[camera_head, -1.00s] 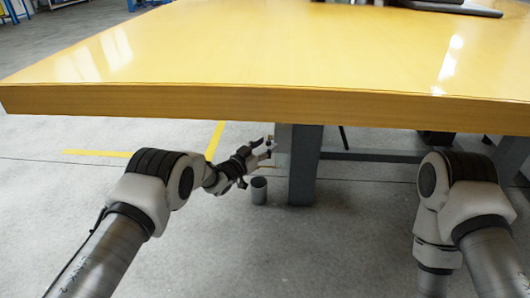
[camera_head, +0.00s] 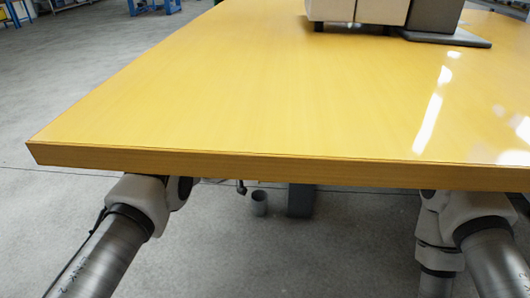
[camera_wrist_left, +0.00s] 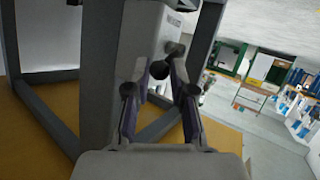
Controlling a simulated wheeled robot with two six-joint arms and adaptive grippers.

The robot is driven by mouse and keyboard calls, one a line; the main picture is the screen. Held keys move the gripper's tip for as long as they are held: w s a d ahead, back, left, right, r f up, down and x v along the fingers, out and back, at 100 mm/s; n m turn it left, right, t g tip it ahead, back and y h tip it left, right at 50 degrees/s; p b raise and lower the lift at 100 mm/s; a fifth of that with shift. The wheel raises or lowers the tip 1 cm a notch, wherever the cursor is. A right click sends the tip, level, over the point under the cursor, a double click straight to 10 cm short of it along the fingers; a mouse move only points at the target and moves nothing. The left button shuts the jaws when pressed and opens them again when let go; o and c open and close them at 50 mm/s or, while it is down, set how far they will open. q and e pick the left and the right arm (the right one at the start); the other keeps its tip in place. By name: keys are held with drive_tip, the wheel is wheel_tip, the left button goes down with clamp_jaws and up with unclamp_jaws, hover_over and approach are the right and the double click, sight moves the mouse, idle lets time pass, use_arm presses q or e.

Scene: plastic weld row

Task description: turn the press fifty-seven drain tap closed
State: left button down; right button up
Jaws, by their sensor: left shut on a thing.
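In the left wrist view, the drain tap (camera_wrist_left: 160,69) shows as a small dark round part by the lower end of a grey housing (camera_wrist_left: 148,35). My left gripper (camera_wrist_left: 167,73) has its two fingers closed around it, one on each side. The tap's exact angle is hard to tell because the fingers cover part of it.
The yellow tabletop (camera_head: 250,110) spans the head view, its front edge above my forearms. Pale boxes and a dark base (camera_head: 445,38) sit at the back right.

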use_arm(q)
drive_tip(key=shift+w+r+g, duration=0.15)
drive_tip(key=shift+r+g, duration=0.05)
drive_tip(key=shift+g, duration=0.1)
drive_tip(key=c, duration=1)
unclamp_jaws()
drive_tip(key=shift+f, duration=0.1)
